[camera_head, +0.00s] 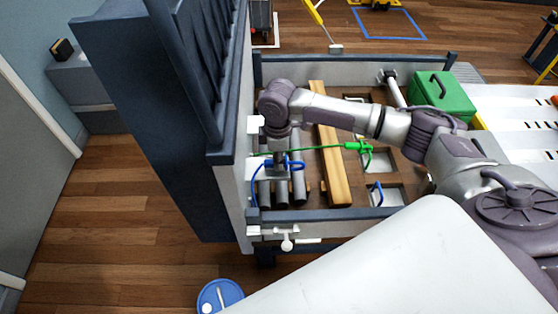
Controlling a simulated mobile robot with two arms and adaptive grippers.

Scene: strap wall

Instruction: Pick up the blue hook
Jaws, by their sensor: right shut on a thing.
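A blue hook (298,166) is at the tip of my right gripper (280,166), over the grey pipes in the crate-like bed. The right gripper points down and is shut on the blue hook; its fingers are small and partly hidden in this view. A blue strap (254,188) curves from near the hook down over the left side of the bed. Another blue loop or strap end (376,192) shows at the right of the bed's near side. My left gripper is not in view.
A green strap with a ratchet (358,147) crosses the pipes (297,190) and a wooden beam (330,150). A green box (442,96) stands at the right. A tall dark panel (160,120) rises at the left. A blue drum (219,296) stands on the floor.

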